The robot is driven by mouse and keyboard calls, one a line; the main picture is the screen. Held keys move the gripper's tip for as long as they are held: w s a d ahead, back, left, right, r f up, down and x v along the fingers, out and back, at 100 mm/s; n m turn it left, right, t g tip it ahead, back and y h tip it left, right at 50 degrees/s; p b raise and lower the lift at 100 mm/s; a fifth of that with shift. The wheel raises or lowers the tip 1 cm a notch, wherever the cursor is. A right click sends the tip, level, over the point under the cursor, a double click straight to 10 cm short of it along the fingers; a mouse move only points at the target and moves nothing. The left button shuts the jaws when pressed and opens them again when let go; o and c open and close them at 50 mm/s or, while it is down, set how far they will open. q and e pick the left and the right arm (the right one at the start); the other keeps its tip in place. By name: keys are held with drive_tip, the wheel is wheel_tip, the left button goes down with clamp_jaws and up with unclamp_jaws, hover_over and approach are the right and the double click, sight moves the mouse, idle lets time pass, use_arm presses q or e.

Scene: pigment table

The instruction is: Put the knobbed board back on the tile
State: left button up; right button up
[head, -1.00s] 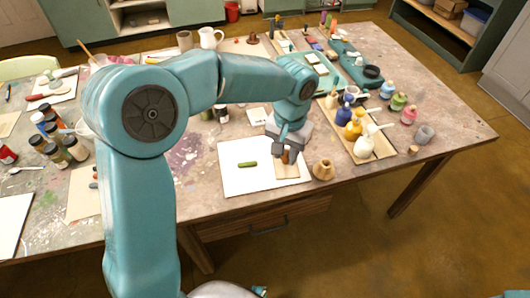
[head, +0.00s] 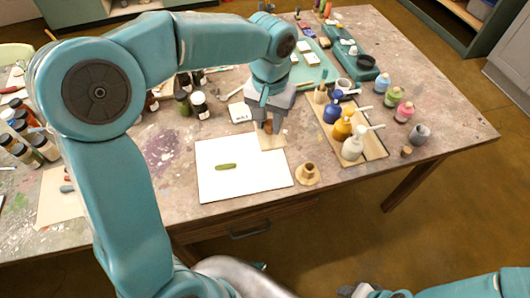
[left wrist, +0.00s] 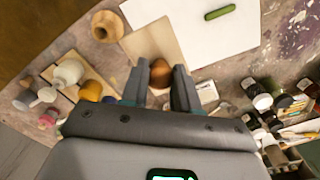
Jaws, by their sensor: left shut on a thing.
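The knobbed board is a thin beige square (head: 273,142) with a round brown knob; it also shows in the left wrist view (left wrist: 145,45). My left gripper (head: 268,125) is shut on the knob, with one finger on each side of it in the left wrist view (left wrist: 161,70). The board is at the back right corner of a large white sheet or tile (head: 225,185) and overlaps that corner in the picture. I cannot tell how high it is. A smaller white square with dark marks (head: 239,112) lies behind the large one.
A green piece (head: 226,166) lies on the large white square. A wooden, vase-like piece (head: 307,174) stands close to its right. Paint bottles (head: 352,147) on a wooden tray stand farther right. Dark jars (head: 199,104) stand behind. The table's front edge is close by.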

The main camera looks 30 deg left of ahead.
sight(269, 135)
use_arm(q)
wheel_tip(269, 135, down, 8)
drive_tip(key=shift+b, duration=0.3)
drive_tip(key=shift+s+f, duration=0.1)
drive_tip(key=shift+f, duration=0.1)
wheel_tip(269, 135, down, 4)
drive_tip(key=shift+r, duration=0.1)
drive_tip(key=shift+f, duration=0.25)
drive_tip(key=shift+d+r, duration=0.1)
drive_tip(key=shift+b, duration=0.3)
drive_tip(key=shift+f, duration=0.25)
drive_tip(key=o, duration=0.8)
drive_tip(key=shift+o, duration=0.3)
drive_tip(key=shift+r, duration=0.1)
